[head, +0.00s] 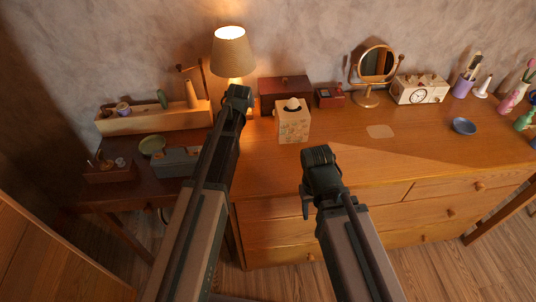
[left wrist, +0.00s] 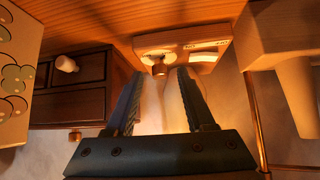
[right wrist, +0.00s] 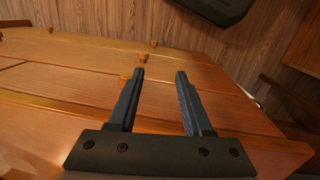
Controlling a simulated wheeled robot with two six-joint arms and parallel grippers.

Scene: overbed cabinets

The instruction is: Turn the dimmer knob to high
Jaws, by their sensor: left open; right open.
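The dimmer (left wrist: 180,38) is a pale plate with small markings in the left wrist view, near the top. My right gripper (right wrist: 160,75) is open and empty, over the front of the dresser (head: 350,165). The knob's exact setting is too small to read.
A patterned tissue box (head: 293,125) and a dark red drawer box (head: 285,89) stand just right of my left gripper. The dresser's front middle is clear.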

